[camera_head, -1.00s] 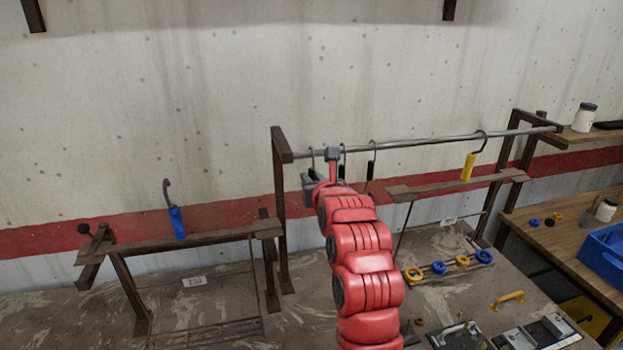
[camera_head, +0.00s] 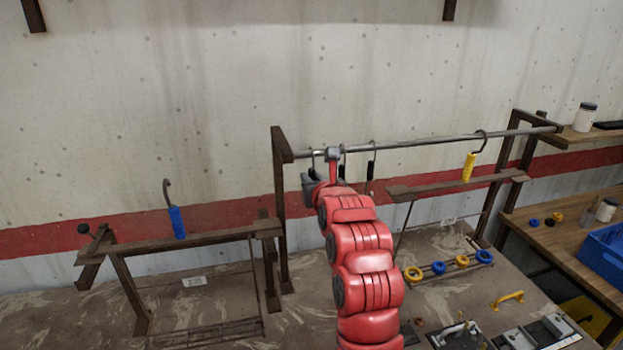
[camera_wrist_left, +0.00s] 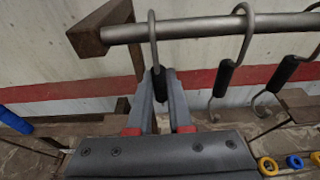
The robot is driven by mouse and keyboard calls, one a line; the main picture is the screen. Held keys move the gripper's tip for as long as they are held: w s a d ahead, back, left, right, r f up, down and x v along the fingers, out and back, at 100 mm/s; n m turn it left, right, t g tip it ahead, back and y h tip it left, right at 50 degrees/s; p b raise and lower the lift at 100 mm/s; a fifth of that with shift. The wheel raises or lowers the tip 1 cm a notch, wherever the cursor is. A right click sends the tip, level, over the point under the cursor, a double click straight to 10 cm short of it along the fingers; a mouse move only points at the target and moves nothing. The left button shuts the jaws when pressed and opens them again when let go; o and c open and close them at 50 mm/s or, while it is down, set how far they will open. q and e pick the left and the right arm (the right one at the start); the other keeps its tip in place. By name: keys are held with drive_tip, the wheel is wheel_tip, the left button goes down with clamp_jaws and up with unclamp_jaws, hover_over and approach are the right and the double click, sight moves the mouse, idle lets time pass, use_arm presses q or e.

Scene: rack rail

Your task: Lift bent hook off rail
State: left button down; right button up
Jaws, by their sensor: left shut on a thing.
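My left gripper (camera_wrist_left: 160,90) is shut on the black handle of a hook (camera_wrist_left: 153,40) in the left wrist view. The top curve of this hook is still looped over the grey rail (camera_wrist_left: 195,27), and its lower end is hidden behind the jaws. In the head view, the left gripper (camera_head: 310,187) is below the left end of the rail (camera_head: 410,143), partly hidden by its own arm. Two more black-handled hooks (camera_wrist_left: 225,75) (camera_wrist_left: 284,72) hang to the right. I cannot tell clearly which hook is bent.
A dark rail post (camera_head: 280,200) stands close left of the gripper. A yellow-handled hook (camera_head: 469,165) hangs farther right, above a brown shelf bar (camera_head: 440,187). A blue-handled hook (camera_head: 176,220) stands on the left rack (camera_head: 215,240).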

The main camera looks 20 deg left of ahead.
use_arm(q)
drive_tip(key=shift+r, duration=0.1)
drive_tip(key=shift+r+p, duration=0.3)
drive_tip(key=shift+r, duration=0.7)
drive_tip(key=shift+f, duration=0.1)
drive_tip(key=shift+s+d+b, duration=0.4)
drive_tip(key=shift+s+b, duration=0.05)
drive_tip(key=shift+b, duration=0.1)
drive_tip(key=f+b+v, duration=0.1)
drive_tip(key=b+v, duration=0.4)
drive_tip(key=v, duration=0.2)
drive_tip(key=shift+s+d+f, duration=0.2)
drive_tip(key=shift+s+f, duration=0.05)
drive_tip(key=shift+s, duration=0.15)
